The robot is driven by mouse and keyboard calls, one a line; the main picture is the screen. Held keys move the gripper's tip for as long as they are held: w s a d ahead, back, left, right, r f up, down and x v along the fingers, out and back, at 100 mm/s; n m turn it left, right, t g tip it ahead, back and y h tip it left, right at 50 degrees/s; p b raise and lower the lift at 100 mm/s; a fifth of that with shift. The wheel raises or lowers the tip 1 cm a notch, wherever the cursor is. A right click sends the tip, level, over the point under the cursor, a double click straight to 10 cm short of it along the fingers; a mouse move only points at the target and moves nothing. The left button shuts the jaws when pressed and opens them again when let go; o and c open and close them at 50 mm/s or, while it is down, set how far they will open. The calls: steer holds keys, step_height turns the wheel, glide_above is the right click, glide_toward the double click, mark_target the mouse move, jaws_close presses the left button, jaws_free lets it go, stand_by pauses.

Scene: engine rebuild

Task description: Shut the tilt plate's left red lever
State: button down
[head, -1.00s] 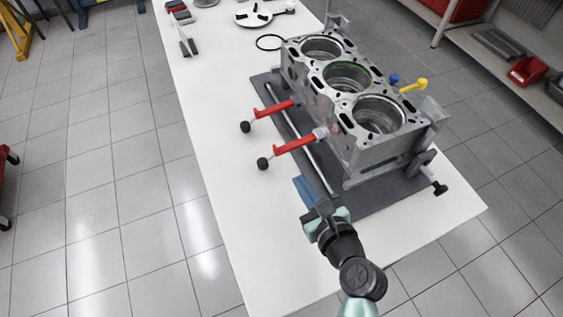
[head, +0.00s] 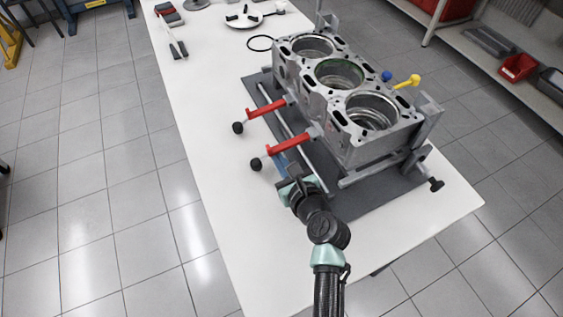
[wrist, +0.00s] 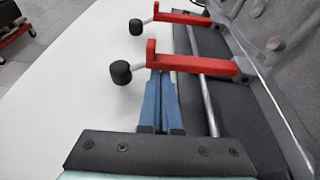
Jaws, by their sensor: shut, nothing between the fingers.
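Two red levers stick out to the left from the tilt plate (head: 380,200) under the engine block, each with a black knob at its outer end. The farther red lever (head: 266,107) is also at the top of the wrist view (wrist: 185,18). The nearer red lever (head: 290,144) crosses the wrist view (wrist: 195,63). I cannot tell for certain which one the task calls left. My gripper (head: 281,160) is shut and empty, its blue fingers (wrist: 160,78) close beside the nearer lever's near side. The fingertips meet the lever's edge in the picture; contact is unclear.
The engine block (head: 345,95) with three open bores stands on the plate. A thin metal rod (head: 308,170) runs along the plate's left side. The white table (head: 205,125) is clear to the left. Tools and a black ring (head: 260,43) lie at the back.

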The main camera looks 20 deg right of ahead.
mark_target(278, 151)
steer(key=shift+r, duration=0.1)
steer(key=shift+r+p, duration=0.35)
steer(key=shift+p, duration=0.4)
steer(key=shift+r+m, duration=0.1)
steer(key=shift+m, duration=0.2)
step_height(278, 151, up, 3)
steer(key=m+y+p, duration=0.1)
steer(key=p, duration=0.4)
steer(key=shift+m, duration=0.4)
steer(key=r+m+y+p, duration=0.1)
steer(key=p, duration=0.1)
steer(key=shift+d+r+p, duration=0.1)
steer(key=shift+r+p, duration=0.1)
steer(key=shift+p, duration=0.1)
steer(key=shift+d+r+m+t+y+p, duration=0.15)
steer(key=shift+d+r+m+y+p, duration=0.3)
steer(key=shift+r+m+p, duration=0.3)
steer(key=shift+d+r+m+t+y+p, duration=0.1)
steer(key=shift+d+r+m+y+p, duration=0.35)
steer(key=shift+m+p, duration=0.55)
steer(key=shift+d+r+m+t+y+p, duration=0.15)
steer(key=shift+d+r+m+y+p, duration=0.3)
steer(key=shift+r+m+p, duration=0.35)
steer(key=shift+f, duration=0.1)
